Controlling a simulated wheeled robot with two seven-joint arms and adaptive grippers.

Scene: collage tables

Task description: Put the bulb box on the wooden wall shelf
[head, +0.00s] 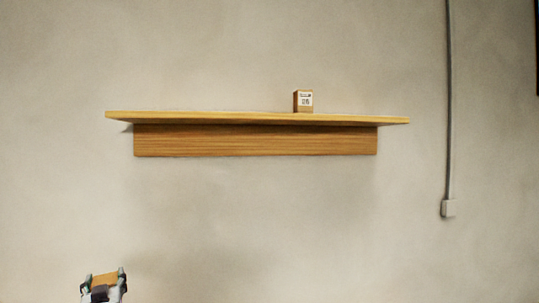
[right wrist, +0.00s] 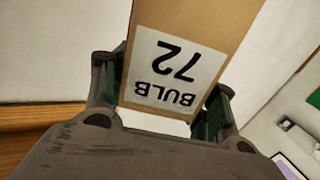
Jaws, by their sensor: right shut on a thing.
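The wooden wall shelf (head: 220,118) is a long light-wood board on a wooden backing strip, fixed to the wall in the middle of the head view. My right gripper (head: 103,281) is at the bottom left of the head view, below the shelf and apart from it. It is shut on the bulb box (head: 103,280), a brown carton. In the right wrist view the bulb box (right wrist: 190,25) sits between the two fingers, and its white label reads BULB 72 upside down. My left gripper is not in view.
A small brown box (head: 303,101) with a white label stands on the shelf, right of its middle. The shelf top left of it is clear. A grey cable conduit (head: 449,110) runs down the wall at the right to a small white box (head: 448,208).

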